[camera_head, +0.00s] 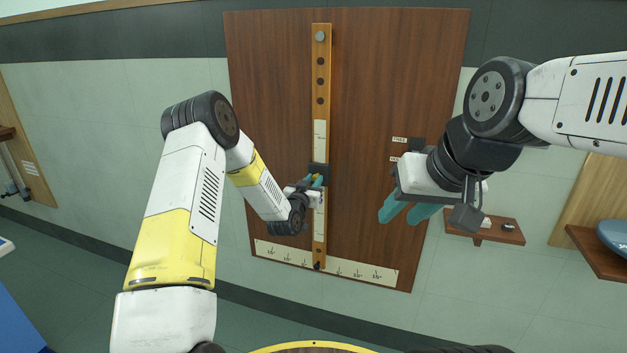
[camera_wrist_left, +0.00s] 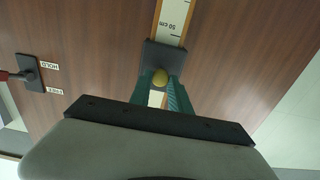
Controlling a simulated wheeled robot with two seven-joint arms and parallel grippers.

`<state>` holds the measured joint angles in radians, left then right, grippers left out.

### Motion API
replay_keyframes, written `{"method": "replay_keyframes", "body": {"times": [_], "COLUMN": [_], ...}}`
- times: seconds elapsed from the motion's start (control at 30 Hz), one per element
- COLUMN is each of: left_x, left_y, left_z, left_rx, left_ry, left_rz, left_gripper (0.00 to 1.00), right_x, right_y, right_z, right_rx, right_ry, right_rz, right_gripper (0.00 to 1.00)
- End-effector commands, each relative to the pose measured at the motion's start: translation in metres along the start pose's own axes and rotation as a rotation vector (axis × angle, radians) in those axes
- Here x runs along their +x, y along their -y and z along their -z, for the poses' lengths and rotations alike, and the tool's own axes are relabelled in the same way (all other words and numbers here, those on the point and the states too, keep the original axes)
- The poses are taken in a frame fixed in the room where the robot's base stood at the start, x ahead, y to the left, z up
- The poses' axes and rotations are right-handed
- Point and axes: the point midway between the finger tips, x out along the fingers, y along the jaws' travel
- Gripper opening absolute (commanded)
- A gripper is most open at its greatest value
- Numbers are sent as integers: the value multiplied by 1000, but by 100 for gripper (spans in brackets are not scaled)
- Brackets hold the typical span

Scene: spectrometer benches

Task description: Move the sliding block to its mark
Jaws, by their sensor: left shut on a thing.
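The sliding block (camera_head: 318,170) is a dark block on the upright wooden rail (camera_head: 320,85) of the brown board, a little below the rail's middle. It also shows in the left wrist view (camera_wrist_left: 165,56), just below a scale reading "50 cm". My left gripper (camera_head: 316,181) is at the block, with its teal fingers on either side of the block's brass knob (camera_wrist_left: 160,77), shut on it. The mark for the block cannot be made out. My right gripper (camera_head: 406,212) has its teal fingers apart and empty, in front of the board's right part.
A lever plate (camera_wrist_left: 30,72) with HOLD and FREE labels sits on the board; in the head view my right gripper partly covers it. A white scale strip (camera_head: 345,268) crosses the board's bottom. A small shelf (camera_head: 490,234) is at right. The board left of the rail is clear.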

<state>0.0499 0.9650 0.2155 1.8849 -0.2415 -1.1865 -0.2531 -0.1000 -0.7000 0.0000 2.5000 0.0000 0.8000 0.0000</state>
Motion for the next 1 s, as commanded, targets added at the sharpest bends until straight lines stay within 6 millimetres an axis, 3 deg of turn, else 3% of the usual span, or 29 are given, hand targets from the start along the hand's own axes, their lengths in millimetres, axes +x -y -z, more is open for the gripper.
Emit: {"method": "replay_keyframes", "body": {"times": [0.57,0.67,0.9,1.0], "left_x": [0,1,1,1], "left_y": [0,1,1,1], "left_z": [3,18,79,95], "left_rx": [0,1,3,2], "left_ry": [-1,-5,-9,-7], "left_rz": [0,1,2,1], "left_gripper": [0,0,0,0], "right_x": [0,0,0,0], "right_y": [0,0,0,0], "right_z": [0,0,0,0], "right_rx": [0,0,0,0], "right_ry": [0,0,0,0], "right_rz": [0,0,0,0], "right_gripper": [36,36,36,36]}}
